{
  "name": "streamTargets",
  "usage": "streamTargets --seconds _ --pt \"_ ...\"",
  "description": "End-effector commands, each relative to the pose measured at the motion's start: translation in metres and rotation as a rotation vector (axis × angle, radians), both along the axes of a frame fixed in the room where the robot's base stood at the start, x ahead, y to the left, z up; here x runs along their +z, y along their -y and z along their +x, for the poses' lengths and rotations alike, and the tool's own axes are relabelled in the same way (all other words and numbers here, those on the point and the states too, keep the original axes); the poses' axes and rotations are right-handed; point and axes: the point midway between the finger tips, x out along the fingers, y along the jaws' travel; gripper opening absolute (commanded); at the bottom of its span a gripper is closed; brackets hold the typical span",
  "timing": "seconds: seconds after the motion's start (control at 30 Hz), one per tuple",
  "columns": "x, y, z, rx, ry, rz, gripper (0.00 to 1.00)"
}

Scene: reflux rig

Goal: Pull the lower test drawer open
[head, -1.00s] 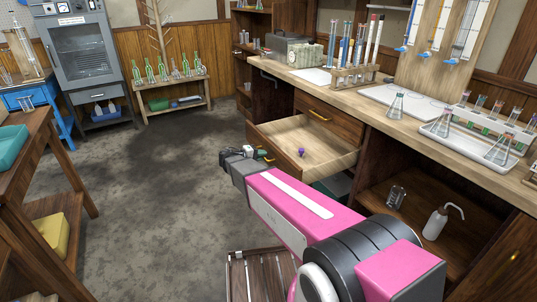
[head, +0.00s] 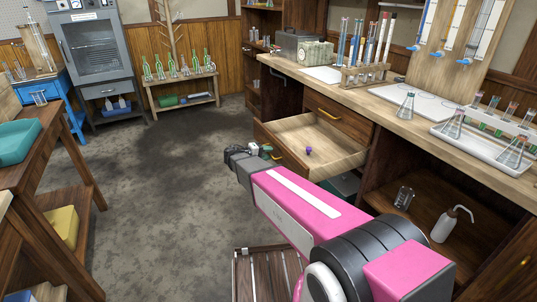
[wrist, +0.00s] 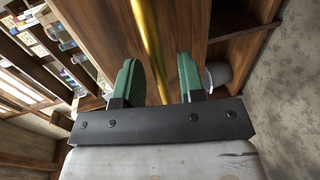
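The lower test drawer (head: 322,133) stands well out from the bench, below a closed upper drawer (head: 338,117) with a brass handle. A small purple object (head: 309,150) lies inside the lower drawer. My gripper (head: 264,151) is just in front of the drawer's front face, partly hiding its handle. In the wrist view, the brass handle bar (wrist: 147,40) runs between the two green fingers of my gripper (wrist: 158,80). The fingers are apart, with a gap on both sides of the bar. The wooden drawer front (wrist: 185,30) is beyond them.
The bench top (head: 405,115) holds a test tube rack (head: 364,77), flasks and a white tray (head: 480,148). A wash bottle (head: 446,226) and a beaker (head: 403,198) stand on the shelf under the bench. The floor (head: 165,170) left of my arm is clear.

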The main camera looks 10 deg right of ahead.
Motion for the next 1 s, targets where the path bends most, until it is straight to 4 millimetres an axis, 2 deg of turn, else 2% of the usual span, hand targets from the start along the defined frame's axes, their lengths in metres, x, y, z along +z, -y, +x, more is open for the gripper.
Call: streamTargets --seconds 0.3,0.5,0.7,1.0 --pt "0.012 -0.054 -0.019 0.003 0.000 0.001 0.36" --pt "0.018 -0.081 -0.029 0.001 0.000 0.000 0.36" --pt "0.020 -0.091 -0.033 0.001 0.000 0.001 0.36" --pt "0.020 -0.092 -0.033 0.000 0.000 0.000 0.36"
